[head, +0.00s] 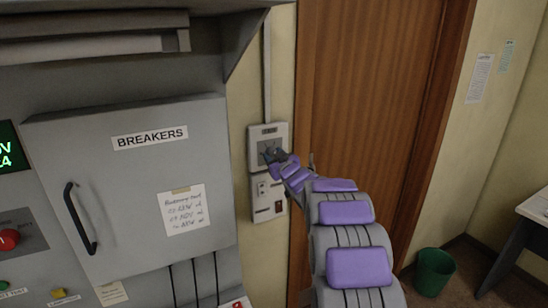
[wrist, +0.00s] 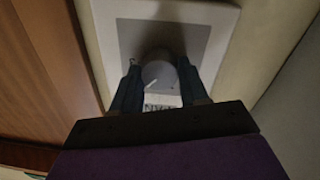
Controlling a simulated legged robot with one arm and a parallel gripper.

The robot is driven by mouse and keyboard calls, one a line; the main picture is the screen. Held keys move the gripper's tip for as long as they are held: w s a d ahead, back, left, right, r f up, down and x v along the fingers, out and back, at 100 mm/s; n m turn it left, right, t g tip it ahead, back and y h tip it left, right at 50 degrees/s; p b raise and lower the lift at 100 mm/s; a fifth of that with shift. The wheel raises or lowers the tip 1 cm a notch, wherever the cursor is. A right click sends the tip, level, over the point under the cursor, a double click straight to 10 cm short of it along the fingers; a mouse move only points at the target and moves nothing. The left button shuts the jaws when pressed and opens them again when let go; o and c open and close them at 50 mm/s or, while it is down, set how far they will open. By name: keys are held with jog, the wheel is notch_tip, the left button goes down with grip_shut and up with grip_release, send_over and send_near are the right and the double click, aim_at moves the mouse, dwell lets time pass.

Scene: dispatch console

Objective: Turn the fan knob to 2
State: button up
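The fan knob (wrist: 160,74) is a grey round knob with a white pointer line, on a dark square panel of a pale wall plate (wrist: 212,22). Printed lettering, upside down in the wrist view, sits by the knob. The position numbers cannot be read. My gripper (wrist: 159,82) has one dark finger on each side of the knob. I cannot tell whether both fingers press on it. In the head view my gripper (head: 272,155) is at the upper wall box (head: 255,134) beside the door, and it hides the knob there.
A lower box (head: 263,213) with small switches hangs just below. The grey BREAKERS cabinet (head: 130,200) stands to the left, with a black handle (head: 79,218). A wooden door (head: 365,90) is to the right. A green bin (head: 434,272) stands on the floor.

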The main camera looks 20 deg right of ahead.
jog(key=c, duration=0.5)
jog(key=shift+f+n+b, duration=0.1)
jog(key=shift+n+b, duration=0.35)
jog(key=shift+n, duration=0.05)
jog(key=shift+c, duration=0.2)
jog(key=shift+n+b, duration=0.35)
jog(key=shift+n, duration=0.35)
jog(key=o, duration=1)
jog(key=shift+o, duration=0.2)
